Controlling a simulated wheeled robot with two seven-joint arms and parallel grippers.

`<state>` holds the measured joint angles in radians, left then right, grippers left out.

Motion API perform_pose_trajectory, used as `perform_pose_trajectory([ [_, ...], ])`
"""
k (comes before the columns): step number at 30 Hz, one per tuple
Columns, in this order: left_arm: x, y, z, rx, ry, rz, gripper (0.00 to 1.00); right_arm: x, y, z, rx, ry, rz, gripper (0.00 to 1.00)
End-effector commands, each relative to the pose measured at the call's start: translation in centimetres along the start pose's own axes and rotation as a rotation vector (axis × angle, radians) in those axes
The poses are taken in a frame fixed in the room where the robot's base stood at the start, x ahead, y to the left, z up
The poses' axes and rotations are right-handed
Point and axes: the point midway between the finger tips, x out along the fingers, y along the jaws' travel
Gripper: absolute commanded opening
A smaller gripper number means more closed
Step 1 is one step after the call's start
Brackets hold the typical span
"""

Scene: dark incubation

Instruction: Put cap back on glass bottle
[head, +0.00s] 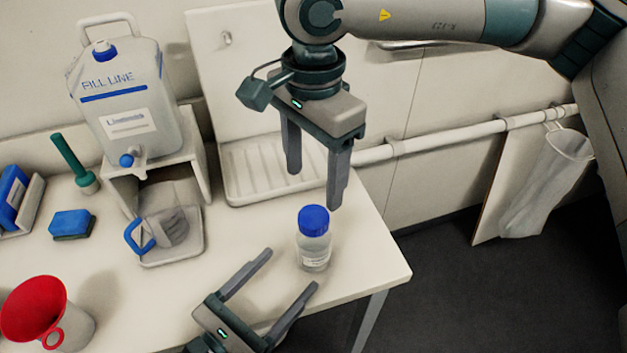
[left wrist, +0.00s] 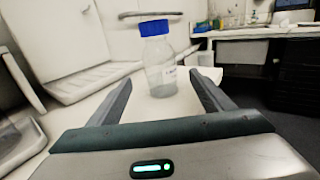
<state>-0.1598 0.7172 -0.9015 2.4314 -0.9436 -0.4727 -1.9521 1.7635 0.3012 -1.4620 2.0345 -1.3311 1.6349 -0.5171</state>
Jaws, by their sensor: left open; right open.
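A clear glass bottle (head: 313,251) stands upright on the white table near its right end, with a white label. A blue cap (head: 314,219) sits on its top. The bottle (left wrist: 160,70) and the cap (left wrist: 154,28) also show in the left wrist view, ahead of my left gripper (left wrist: 160,102). My left gripper (head: 294,268) is open and empty, its fingers pointing at the bottle from the lower left and not closed around it. My right gripper (head: 315,190) is open and empty, pointing down above the bottle and cap, apart from them.
A white drying rack (head: 225,120) stands behind. A red funnel (head: 35,308) and blue sponge (head: 72,223) lie left. The table's right edge (head: 400,265) is near the bottle.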

Motion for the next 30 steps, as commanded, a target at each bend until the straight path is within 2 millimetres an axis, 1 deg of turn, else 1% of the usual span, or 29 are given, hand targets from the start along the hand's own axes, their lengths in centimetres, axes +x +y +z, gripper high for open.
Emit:
perform_pose_trajectory([
  [1, -1.0, 0.0, -0.5, -0.002, 0.004, 0.0, 0.74, 0.7, 0.0, 0.0, 0.0, 0.0, 0.0, 0.63],
  [4, -2.6, -0.1, -0.4, -0.001, 0.003, -0.001, 0.74, 1.3, 0.0, 0.0, 0.0, 0.0, 0.0, 0.63],
  [6, -3.3, 0.0, -0.1, -0.003, 0.003, 0.001, 0.74, 1.1, 0.0, 0.0, 0.0, 0.0, 0.0, 0.63],
  [12, -5.5, 0.0, -0.1, -0.002, 0.004, 0.0, 0.74, 1.2, 0.0, 0.0, 0.0, 0.0, 0.0, 0.63],
  [21, -7.5, 0.0, 0.1, -0.002, -0.001, 0.003, 0.74, 0.8, 0.0, 0.0, 0.0, 0.0, 0.0, 0.63],
  [30, -8.2, 0.0, 0.0, 0.0, 0.0, 0.0, 0.74, 0.7, 0.0, 0.0, 0.0, 0.0, 0.0, 0.63],
])
